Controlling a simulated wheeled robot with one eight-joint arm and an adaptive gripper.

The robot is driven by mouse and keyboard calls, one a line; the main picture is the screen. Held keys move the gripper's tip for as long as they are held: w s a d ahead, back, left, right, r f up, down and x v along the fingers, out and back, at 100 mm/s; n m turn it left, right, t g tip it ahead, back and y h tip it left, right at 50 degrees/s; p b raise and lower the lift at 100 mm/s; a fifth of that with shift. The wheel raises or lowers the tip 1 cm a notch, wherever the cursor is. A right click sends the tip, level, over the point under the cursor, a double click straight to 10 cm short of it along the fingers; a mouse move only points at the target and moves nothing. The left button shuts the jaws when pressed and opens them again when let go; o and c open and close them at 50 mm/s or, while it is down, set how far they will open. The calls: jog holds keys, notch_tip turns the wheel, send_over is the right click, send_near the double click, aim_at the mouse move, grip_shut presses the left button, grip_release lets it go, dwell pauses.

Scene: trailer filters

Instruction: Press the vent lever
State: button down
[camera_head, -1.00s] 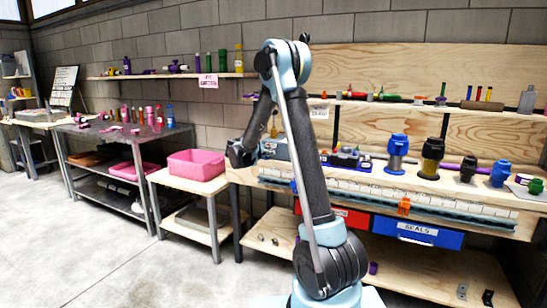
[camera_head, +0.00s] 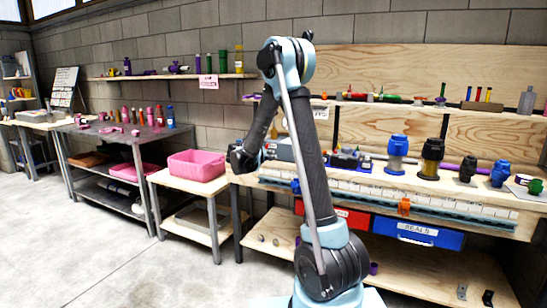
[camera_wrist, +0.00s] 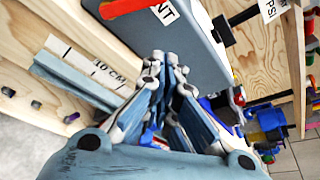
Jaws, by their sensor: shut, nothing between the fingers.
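My gripper (camera_wrist: 165,65) shows in the wrist view with its fingers together and nothing between them. Its tips are in front of the lower edge of a grey box (camera_wrist: 160,42); I cannot tell whether they touch it. A white label (camera_wrist: 165,11) ending in "NT" is on the box. Beside it, at the top edge, is a red bar (camera_wrist: 123,8), partly cut off. I cannot tell which is the vent lever. In the head view the grey box (camera_head: 284,149) is partly behind my arm, and my fingertips are hidden.
A ruler strip (camera_wrist: 85,62) runs along the bench front. Blue pump-like parts (camera_head: 397,150) and dark fittings stand on the bench to the right. A pink tub (camera_head: 197,165) sits on a low table to the left. The shelf above holds bottles. The floor at left is clear.

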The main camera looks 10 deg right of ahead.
jog(key=s+a, duration=0.4)
jog(key=a, duration=0.1)
jog(key=shift+s+r, duration=0.25)
jog(key=shift+r, duration=0.2)
